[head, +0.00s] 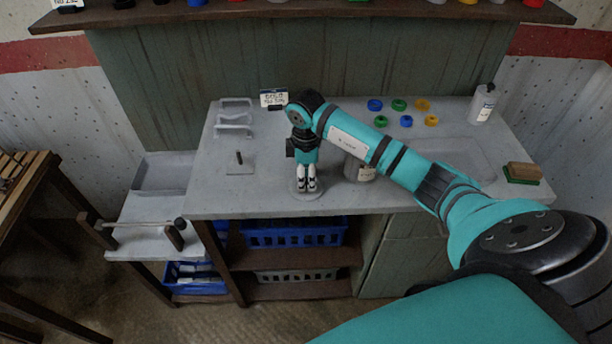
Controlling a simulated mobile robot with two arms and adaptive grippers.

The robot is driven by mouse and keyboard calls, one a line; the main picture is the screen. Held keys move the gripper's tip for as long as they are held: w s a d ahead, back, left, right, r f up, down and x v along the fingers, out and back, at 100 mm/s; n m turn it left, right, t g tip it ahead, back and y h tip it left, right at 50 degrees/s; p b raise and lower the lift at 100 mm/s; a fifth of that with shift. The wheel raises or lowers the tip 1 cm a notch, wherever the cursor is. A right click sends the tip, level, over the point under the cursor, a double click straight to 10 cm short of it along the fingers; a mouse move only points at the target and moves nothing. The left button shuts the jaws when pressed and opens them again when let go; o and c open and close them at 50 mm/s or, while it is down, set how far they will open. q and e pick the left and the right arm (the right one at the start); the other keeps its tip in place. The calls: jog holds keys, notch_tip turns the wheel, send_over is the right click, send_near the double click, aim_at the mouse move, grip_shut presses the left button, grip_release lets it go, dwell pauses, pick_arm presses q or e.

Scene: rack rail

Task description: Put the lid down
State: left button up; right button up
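My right gripper (306,186) points straight down over the front middle of the grey counter (255,195). Its two pale fingers are close together at a small round grey disc, which looks like the lid (298,195). The fingers seem closed on its middle, and they hide whatever they grip. The lid is at or just above the counter top; I cannot tell if it touches. A grey jar with a label (365,174) stands to the right, partly hidden behind my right arm. My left gripper is not in view.
Behind are several coloured rings (399,104), a sign (274,98) and a white rack (234,119). A plate with a peg (240,163) lies left. The counter's front edge is close to the lid.

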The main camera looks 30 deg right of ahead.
aim_at(306, 178)
notch_tip(306, 178, up, 12)
jog(key=b, duration=0.2)
jog(key=shift+f, duration=0.1)
dwell(0.4)
